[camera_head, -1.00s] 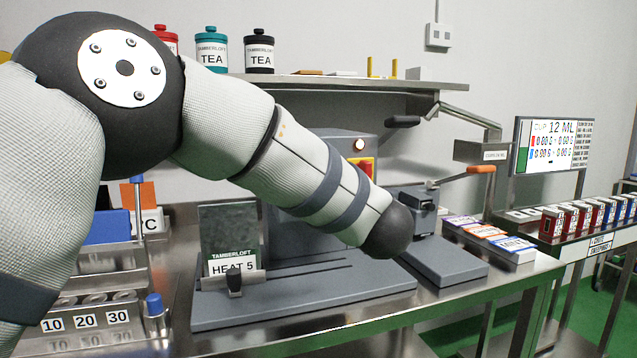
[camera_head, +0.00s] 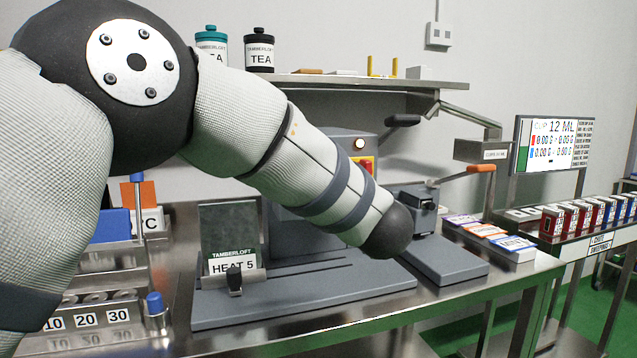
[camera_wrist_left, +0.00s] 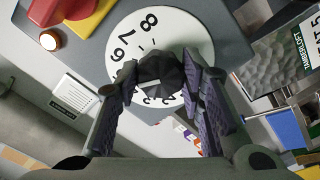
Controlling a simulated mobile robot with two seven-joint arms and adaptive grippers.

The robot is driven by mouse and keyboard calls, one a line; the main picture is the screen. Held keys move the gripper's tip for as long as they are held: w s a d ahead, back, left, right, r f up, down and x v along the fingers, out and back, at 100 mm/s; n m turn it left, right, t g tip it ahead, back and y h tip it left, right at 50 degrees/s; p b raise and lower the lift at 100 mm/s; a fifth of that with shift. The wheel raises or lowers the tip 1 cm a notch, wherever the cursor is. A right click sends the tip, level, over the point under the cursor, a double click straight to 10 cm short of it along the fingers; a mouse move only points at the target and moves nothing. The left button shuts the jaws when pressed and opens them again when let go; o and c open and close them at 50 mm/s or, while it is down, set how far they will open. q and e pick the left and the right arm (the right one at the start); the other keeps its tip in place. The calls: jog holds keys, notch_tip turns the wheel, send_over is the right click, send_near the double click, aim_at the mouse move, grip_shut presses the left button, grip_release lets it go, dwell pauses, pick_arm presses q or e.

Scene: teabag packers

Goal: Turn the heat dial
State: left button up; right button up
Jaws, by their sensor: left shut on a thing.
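The heat dial is a white numbered disc (camera_wrist_left: 184,36) with a black knob (camera_wrist_left: 162,75) at its centre; both show in the left wrist view. The numbers 8, 7 and 6 read clearly, and lower ones are partly covered. My left gripper (camera_wrist_left: 166,92) has its two fingers on either side of the knob and is shut on it. In the head view my left arm crosses in front of the grey machine (camera_head: 350,143) and hides the dial and the gripper. My right gripper is in neither view.
A label reading HEAT 5 (camera_head: 233,265) stands on the machine's base. A red and yellow switch (camera_head: 367,163) and a lit lamp (camera_head: 359,144) are on the machine. A shelf (camera_head: 430,84) with tea tins runs above. A smaller grey device (camera_head: 415,210) stands to the right.

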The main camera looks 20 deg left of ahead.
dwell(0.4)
pick_arm(q)
jog(key=o, duration=1.2)
jog(key=shift+c, duration=0.2)
jog(key=v, duration=1.2)
